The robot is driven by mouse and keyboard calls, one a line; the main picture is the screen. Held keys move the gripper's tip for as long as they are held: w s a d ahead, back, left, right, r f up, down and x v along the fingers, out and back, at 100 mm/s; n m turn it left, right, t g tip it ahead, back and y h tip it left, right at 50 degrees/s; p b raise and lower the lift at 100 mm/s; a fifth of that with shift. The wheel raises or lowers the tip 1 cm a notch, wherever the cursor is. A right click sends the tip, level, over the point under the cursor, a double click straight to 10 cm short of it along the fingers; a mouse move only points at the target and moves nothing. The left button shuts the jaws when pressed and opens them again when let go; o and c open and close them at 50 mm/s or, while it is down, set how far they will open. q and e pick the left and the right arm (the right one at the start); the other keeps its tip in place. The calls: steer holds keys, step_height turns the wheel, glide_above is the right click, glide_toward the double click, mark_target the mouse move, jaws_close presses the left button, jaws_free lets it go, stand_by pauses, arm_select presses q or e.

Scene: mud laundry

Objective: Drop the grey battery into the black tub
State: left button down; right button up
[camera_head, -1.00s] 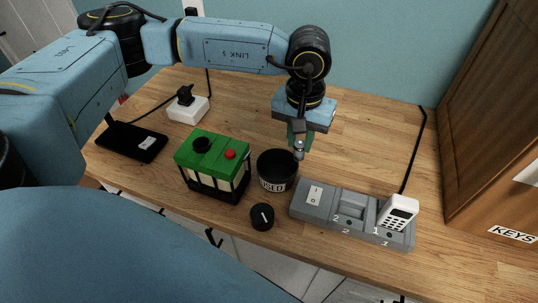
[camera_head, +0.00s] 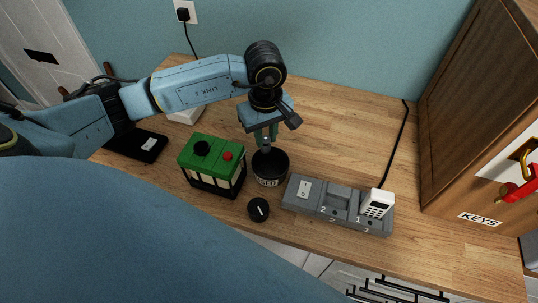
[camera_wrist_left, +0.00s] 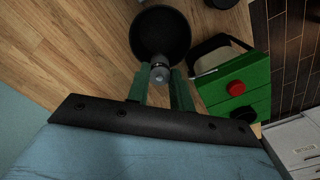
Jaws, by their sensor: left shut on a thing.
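The black tub (camera_head: 270,178) stands on the wooden worktop, just right of the green-topped box; it also shows in the wrist view (camera_wrist_left: 160,30). My left gripper (camera_head: 266,140) points down above the tub's back rim. It is shut on the small grey battery (camera_head: 266,149). In the wrist view my left gripper's green fingers (camera_wrist_left: 160,82) hold the battery (camera_wrist_left: 159,74), whose round end shows against the tub's near edge. The battery's other end is hidden between the fingers. My right gripper is not in view.
The green box (camera_head: 212,165) with a red knob stands close left of the tub. A black dial (camera_head: 258,209) lies in front. A grey charging block (camera_head: 335,205) holding a white device (camera_head: 376,204) is to the right. A wooden key cabinet (camera_head: 470,120) stands at the right.

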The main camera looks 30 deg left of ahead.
arm_select(q)
step_height(320, 180, down, 4)
steer(key=shift+f+b, duration=0.1)
steer(key=shift+b, duration=0.75)
steer(key=c, duration=1.1)
jaws_free()
steer(key=shift+c, duration=0.2)
step_height(320, 180, up, 14)
steer(key=b, duration=0.1)
steer(key=shift+f, duration=0.25)
